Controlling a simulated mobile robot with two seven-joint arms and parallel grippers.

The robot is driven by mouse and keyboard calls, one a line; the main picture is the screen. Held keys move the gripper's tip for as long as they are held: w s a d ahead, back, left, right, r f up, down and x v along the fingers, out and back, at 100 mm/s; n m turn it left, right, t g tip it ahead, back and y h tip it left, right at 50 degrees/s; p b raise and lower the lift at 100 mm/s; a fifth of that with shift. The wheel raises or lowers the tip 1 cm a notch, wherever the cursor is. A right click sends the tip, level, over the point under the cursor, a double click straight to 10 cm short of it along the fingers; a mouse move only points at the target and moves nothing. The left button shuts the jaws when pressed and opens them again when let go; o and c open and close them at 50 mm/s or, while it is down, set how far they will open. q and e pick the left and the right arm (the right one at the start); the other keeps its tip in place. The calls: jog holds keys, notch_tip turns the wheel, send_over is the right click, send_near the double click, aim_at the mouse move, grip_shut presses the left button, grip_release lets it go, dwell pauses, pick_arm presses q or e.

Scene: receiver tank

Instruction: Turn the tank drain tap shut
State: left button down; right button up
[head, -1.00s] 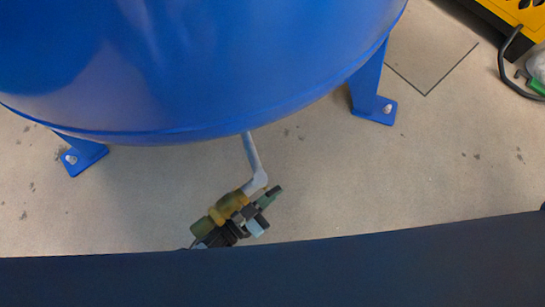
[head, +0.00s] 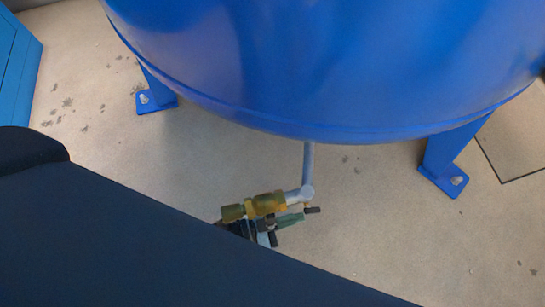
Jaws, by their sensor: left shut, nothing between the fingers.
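The brass drain tap (head: 262,205) sits at the end of a grey pipe (head: 308,165) coming down from under the blue tank (head: 330,70). A greenish piece with a dark end, which looks like the tap's handle (head: 290,220), shows just below and right of the brass body. My left gripper (head: 268,232) is shut and empty, close beside the underside of the tap and handle in the picture. My own dark arm hides much of it. I cannot tell whether it touches the handle. My right gripper is not in view.
A blue tank leg with a bolted foot (head: 443,175) stands at the right, another foot (head: 156,100) at the left. A blue cabinet-like thing (head: 15,65) is at the far left. The concrete floor (head: 420,250) around the tap is clear.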

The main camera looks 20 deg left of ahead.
pick_arm(q)
jog(key=s+a+f, duration=0.3)
jog(key=a+f, duration=0.1)
jog(key=f, duration=0.2)
jog(key=shift+s+a, duration=0.15)
jog(key=shift+a, duration=0.1)
dwell(0.3)
